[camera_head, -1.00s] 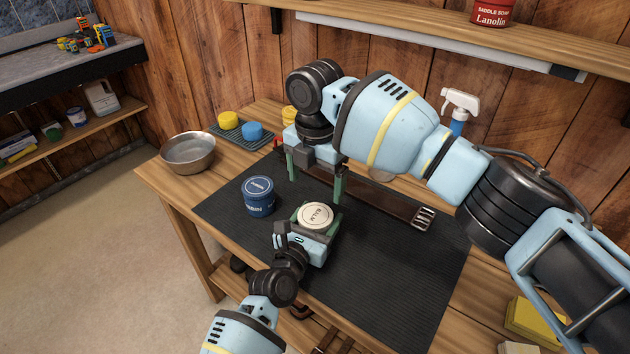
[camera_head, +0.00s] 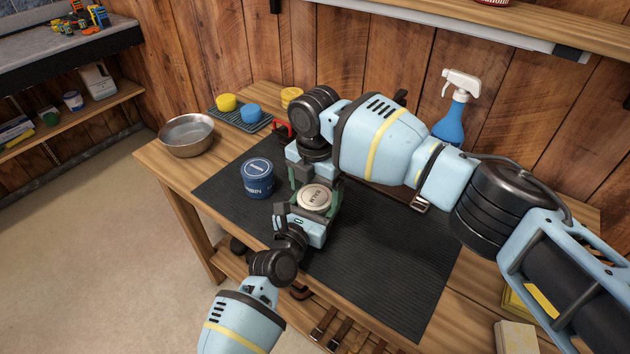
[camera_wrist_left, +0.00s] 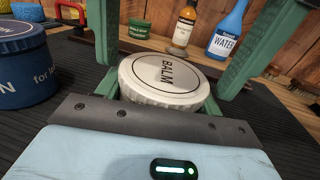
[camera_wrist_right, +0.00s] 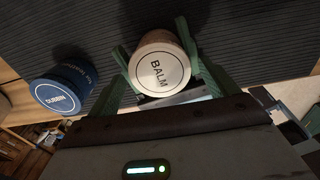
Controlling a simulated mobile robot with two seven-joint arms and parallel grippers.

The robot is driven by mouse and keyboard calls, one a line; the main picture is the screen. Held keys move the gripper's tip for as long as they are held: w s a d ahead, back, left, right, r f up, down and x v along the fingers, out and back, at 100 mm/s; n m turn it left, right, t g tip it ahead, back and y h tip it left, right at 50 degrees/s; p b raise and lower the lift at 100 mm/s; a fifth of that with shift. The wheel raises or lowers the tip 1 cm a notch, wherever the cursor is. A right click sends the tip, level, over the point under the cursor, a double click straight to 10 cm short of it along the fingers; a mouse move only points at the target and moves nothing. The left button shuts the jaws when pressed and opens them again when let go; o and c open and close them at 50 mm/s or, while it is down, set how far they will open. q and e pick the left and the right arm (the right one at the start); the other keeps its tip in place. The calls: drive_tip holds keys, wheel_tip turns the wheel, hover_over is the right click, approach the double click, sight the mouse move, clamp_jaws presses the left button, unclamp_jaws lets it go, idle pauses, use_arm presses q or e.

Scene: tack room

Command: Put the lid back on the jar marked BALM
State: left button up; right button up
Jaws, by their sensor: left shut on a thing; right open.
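The jar marked BALM stands on the dark mat (camera_head: 395,285) in the middle of the bench, its body mostly hidden by my grippers. Its pale round lid (camera_head: 314,198), lettered BALM, lies on top; how firmly it sits cannot be told. The lid's ribbed edge shows in the left wrist view (camera_wrist_left: 165,82) and its face in the right wrist view (camera_wrist_right: 159,72). My left gripper (camera_head: 308,215) is shut on the jar from the front, just below the lid. My right gripper (camera_wrist_right: 157,65) is open, its green fingers on either side of the lid and jar.
A blue DUBBIN jar (camera_head: 257,179) stands left of the BALM jar. A metal bowl (camera_head: 187,135) sits at the bench's left corner. A tray (camera_head: 230,117) with yellow and blue pieces and a spray bottle (camera_head: 451,120) stand behind. The mat's front right is clear.

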drive_tip(key=c, duration=1)
drive_tip(key=shift+m, duration=1.6)
drive_tip(key=o, duration=1.1)
drive_tip(key=shift+c, duration=0.2)
drive_tip(key=shift+r, duration=2.25)
